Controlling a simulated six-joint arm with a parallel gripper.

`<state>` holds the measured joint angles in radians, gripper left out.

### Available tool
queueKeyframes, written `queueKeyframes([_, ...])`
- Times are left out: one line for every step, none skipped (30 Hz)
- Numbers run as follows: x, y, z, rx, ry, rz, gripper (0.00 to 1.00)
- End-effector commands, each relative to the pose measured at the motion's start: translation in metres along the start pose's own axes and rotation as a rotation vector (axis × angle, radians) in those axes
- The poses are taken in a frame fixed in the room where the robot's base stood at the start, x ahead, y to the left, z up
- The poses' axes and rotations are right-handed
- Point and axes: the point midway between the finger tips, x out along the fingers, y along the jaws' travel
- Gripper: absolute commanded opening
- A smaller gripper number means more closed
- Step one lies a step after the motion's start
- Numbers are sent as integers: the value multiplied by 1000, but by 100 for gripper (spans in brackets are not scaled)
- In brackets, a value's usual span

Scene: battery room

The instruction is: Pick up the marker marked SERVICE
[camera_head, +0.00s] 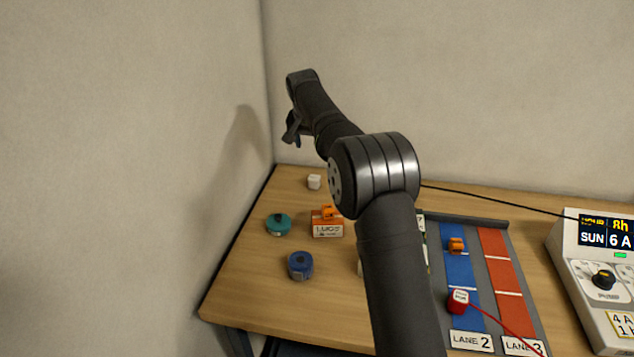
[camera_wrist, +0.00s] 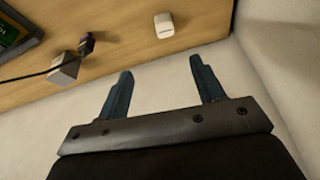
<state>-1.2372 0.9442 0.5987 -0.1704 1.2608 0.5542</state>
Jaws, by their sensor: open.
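I cannot read the word SERVICE on anything. A red marker (camera_head: 458,301) with a white lettered top stands in the blue lane above the LANE 2 plate, a red cord at it. An orange marker-like piece (camera_head: 456,245) is farther back in that lane. A small white block (camera_head: 314,182) sits at the table's back left. A white block with faint, unreadable lettering also shows in the wrist view (camera_wrist: 164,25), beyond the fingertips. My gripper (camera_head: 292,130) is raised near the back wall, apart from everything; in the wrist view (camera_wrist: 161,70) its fingers are spread and empty.
A teal roll (camera_head: 278,225), a blue roll (camera_head: 300,265) and an orange labelled box (camera_head: 327,229) are on the left table. My arm hides part of the lane board (camera_head: 505,225). A charger (camera_head: 597,270) is at right. The wrist view shows a grey block (camera_wrist: 64,69) beside a black cable.

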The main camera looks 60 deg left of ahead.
Motion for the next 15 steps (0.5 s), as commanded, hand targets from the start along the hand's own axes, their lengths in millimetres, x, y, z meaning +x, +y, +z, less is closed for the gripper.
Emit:
queueKeyframes([11,-6,3,2,6,15,62])
queueKeyframes([15,-8,4,5,9,22,62])
queueKeyframes([21,-10,4,8,13,29,62])
queueKeyframes([24,-11,5,10,15,33,62])
queueKeyframes([27,-11,5,11,16,36,62])
queueKeyframes([33,-11,5,12,16,37,62])
queueKeyframes([38,-11,5,12,16,38,62])
queueKeyframes([43,-10,5,12,16,38,62])
queueKeyframes([51,-10,5,12,16,37,62])
queueKeyframes([58,-10,5,12,15,38,62])
queueKeyframes([65,-9,5,12,14,38,62])
queueKeyframes([73,-9,5,12,15,37,62])
queueKeyframes([80,-9,5,12,15,37,62])
queueKeyframes([87,-9,5,11,15,37,62])
queueKeyframes([96,-8,4,11,15,37,62])
